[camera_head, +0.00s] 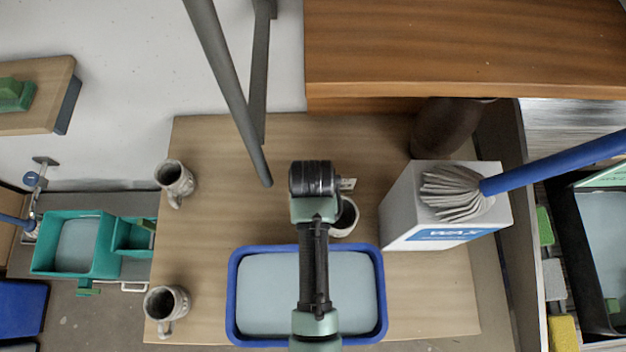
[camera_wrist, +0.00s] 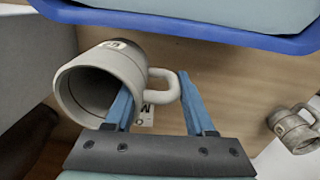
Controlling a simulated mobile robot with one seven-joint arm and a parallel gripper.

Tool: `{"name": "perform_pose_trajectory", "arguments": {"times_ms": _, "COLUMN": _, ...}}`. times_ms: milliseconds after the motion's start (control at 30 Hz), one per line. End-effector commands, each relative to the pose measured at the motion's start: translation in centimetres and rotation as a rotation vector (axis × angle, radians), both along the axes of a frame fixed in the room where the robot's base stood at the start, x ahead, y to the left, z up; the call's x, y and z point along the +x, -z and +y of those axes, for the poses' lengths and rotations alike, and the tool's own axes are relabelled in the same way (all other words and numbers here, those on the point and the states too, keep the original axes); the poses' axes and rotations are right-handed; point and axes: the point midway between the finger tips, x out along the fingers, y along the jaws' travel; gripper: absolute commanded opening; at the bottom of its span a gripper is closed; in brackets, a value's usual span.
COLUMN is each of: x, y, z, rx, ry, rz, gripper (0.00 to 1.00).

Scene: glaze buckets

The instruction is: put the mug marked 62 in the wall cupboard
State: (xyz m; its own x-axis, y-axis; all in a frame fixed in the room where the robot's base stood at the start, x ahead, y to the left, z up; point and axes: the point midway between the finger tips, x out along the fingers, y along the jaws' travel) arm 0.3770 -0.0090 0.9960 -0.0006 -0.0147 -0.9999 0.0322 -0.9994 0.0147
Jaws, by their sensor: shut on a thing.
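A pale grey mug (camera_wrist: 88,85) lies close under my gripper (camera_wrist: 155,86) in the wrist view, its mouth toward the lower left. The gripper's blue fingers are around its handle side, shut on the mug. In the head view this mug (camera_head: 346,218) is partly hidden by my arm, just behind the blue tub. Two similar mugs stand at the table's left, one at the back (camera_head: 175,181) and one in front (camera_head: 167,304). A wooden cabinet (camera_head: 465,45) overhangs the table at the back right; its inside is hidden.
The blue tub (camera_head: 236,290) stands at the front middle. A white WAX box (camera_head: 400,205) with a blue-handled brush (camera_head: 460,195) and a dark brown vessel (camera_head: 445,125) stand at the right. Grey poles (camera_head: 232,90) hang over the table's back. The table's left middle is clear.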

Motion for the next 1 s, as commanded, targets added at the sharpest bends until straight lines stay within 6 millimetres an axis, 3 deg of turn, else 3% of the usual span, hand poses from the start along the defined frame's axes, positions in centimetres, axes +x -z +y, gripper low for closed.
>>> {"name": "perform_pose_trajectory", "arguments": {"times_ms": 500, "x": 0.1, "y": 5.7, "z": 0.0, "rx": 0.000, "ry": 0.001, "rz": -0.002, "gripper": 0.00}}
{"name": "perform_pose_trajectory", "arguments": {"times_ms": 933, "x": 0.1, "y": 6.4, "z": 0.0, "rx": 0.000, "ry": 0.001, "rz": -0.004, "gripper": 0.00}}
{"name": "perform_pose_trajectory", "arguments": {"times_ms": 967, "x": 0.1, "y": 6.4, "z": 0.0, "rx": 0.000, "ry": 0.001, "rz": -0.003, "gripper": 0.58}}
{"name": "perform_pose_trajectory", "arguments": {"times_ms": 1000, "x": 0.1, "y": 6.4, "z": 0.0, "rx": 0.001, "ry": 0.001, "rz": -0.003, "gripper": 0.66}}
